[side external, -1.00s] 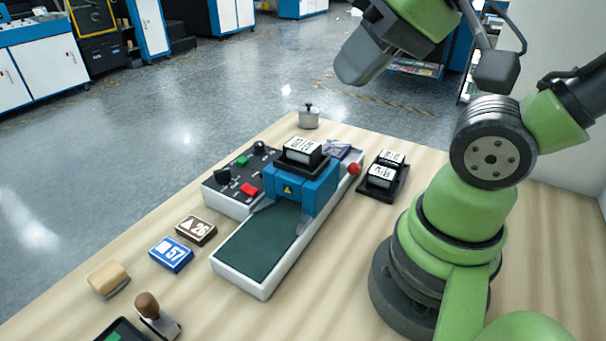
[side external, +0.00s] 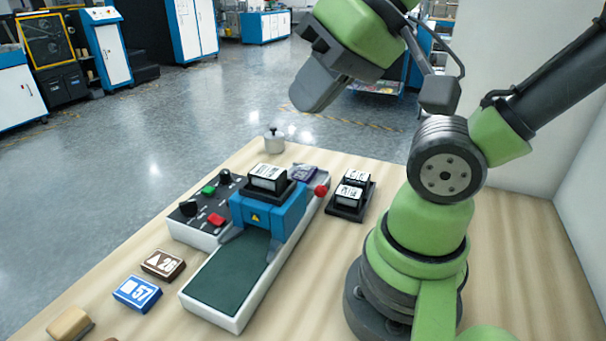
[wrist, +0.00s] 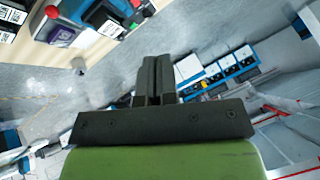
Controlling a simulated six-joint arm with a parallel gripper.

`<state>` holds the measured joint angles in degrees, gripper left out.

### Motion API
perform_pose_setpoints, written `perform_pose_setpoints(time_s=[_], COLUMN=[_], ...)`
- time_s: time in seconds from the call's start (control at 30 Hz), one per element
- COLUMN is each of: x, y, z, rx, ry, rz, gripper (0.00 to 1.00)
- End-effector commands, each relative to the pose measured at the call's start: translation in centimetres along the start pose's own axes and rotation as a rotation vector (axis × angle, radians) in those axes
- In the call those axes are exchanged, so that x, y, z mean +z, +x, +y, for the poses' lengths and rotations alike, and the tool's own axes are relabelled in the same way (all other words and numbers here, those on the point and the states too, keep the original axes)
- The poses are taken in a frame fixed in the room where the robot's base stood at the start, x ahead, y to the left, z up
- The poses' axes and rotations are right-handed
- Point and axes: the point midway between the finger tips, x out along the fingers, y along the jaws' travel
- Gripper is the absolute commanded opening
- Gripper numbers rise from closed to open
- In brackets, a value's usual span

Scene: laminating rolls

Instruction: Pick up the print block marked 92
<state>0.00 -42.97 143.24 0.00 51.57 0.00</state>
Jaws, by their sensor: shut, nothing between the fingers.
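A purple block (side external: 304,173) lies at the far end of the laminator, behind its blue press; its marking is too small to read. It also shows in the wrist view (wrist: 62,36) at the upper left. A brown block marked 26 (side external: 163,265) and a blue block marked 57 (side external: 137,293) lie on the table left of the laminator. No block is readable as 92. My gripper (side external: 309,105) is raised above the table's far end, apart from every block. In the wrist view its fingers (wrist: 154,68) are together and empty.
The laminator's blue press (side external: 268,207) stands over a green bed (side external: 230,275), with a red knob (side external: 321,190) on its right. A control panel (side external: 210,205) is at its left. A black stamp holder (side external: 350,196) stands right. A metal pot (side external: 273,143) sits at the back corner.

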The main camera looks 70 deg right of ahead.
Motion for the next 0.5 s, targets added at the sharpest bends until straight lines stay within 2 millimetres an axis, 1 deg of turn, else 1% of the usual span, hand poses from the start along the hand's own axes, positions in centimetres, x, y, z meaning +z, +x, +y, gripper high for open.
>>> perform_pose_setpoints(time_s=[0.03,0.07,0.1,0.17,0.2,0.27,0.3,0.33,0.5], x=[0.00,0.00,0.00,0.00,0.00,0.00,0.00,0.00,0.00], y=[0.00,0.00,0.00,0.00,0.00,0.00,0.00,0.00,0.00], z=[0.00,0.00,0.00,0.00,0.00,0.00,0.00,0.00,0.00], rx=[0.000,0.000,0.000,0.000,0.000,0.000,0.000,0.000,0.000], ry=[0.000,0.000,0.000,0.000,0.000,0.000,0.000,0.000,0.000], rz=[0.000,0.000,0.000,0.000,0.000,0.000,0.000,0.000,0.000], gripper=[0.12,0.18,0.28,0.41,0.51,0.64,0.74,0.78,0.78])
